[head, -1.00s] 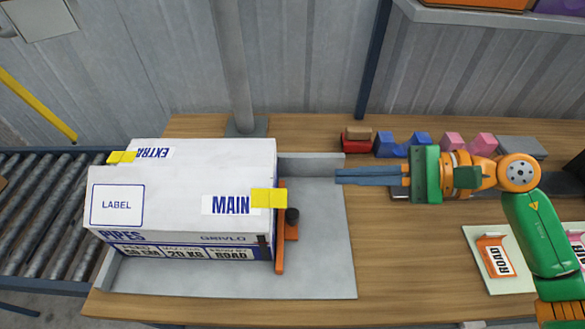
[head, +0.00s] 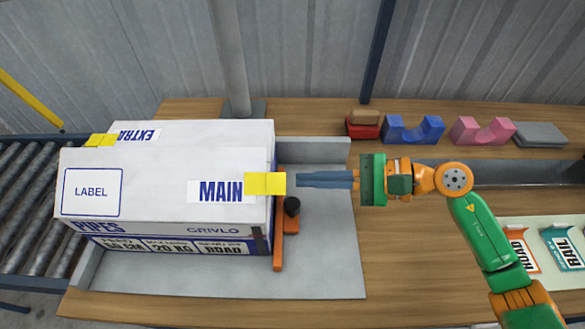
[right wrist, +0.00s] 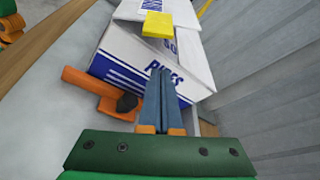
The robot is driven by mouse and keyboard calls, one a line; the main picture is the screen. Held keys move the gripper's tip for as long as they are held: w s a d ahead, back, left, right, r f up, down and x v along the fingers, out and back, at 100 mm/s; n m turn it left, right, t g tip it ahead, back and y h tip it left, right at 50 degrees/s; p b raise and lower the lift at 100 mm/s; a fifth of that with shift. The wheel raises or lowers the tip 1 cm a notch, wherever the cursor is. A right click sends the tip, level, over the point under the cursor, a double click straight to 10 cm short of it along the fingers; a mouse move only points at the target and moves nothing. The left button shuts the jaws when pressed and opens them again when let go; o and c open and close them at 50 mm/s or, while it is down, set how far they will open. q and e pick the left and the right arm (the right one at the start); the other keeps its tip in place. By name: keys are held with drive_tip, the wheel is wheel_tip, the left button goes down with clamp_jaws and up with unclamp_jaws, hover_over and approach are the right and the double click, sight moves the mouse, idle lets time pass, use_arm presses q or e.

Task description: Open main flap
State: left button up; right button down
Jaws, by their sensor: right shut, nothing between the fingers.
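A large white carton (head: 150,190) lies on a grey metal tray on the table. Its top flap is marked MAIN (head: 221,191) and carries a yellow tab (head: 265,184) at its right edge. The tab (right wrist: 158,27) and the carton (right wrist: 185,55) also show in the right wrist view. My right gripper (head: 299,180) is shut and empty, its fingertips just right of the tab, close to it; contact cannot be told. Its blue fingers (right wrist: 159,72) point toward the carton in the right wrist view. The flap looks closed.
An orange clamp with a black knob (head: 291,206) stands against the carton's right side, below my fingers. The tray (head: 335,270) is bare to the right. Blue and pink cradles (head: 413,130) stand at the back. A roller conveyor (head: 30,200) is at left.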

drive_tip(key=x, duration=0.1)
drive_tip(key=p+x, duration=0.1)
drive_tip(key=x, duration=0.1)
drive_tip(key=shift+w+a+r, duration=0.1)
drive_tip(key=shift+a+r, duration=0.1)
drive_tip(key=shift+a, duration=0.25)
use_arm(q)
wheel_tip(320, 180, up, 5)
drive_tip(key=p, duration=0.3)
use_arm(e)
drive_tip(key=s+r, duration=0.2)
drive_tip(key=shift+s+d+r, duration=0.15)
drive_tip(key=shift+r, duration=0.2)
use_arm(q)
drive_tip(key=shift+f, duration=0.1)
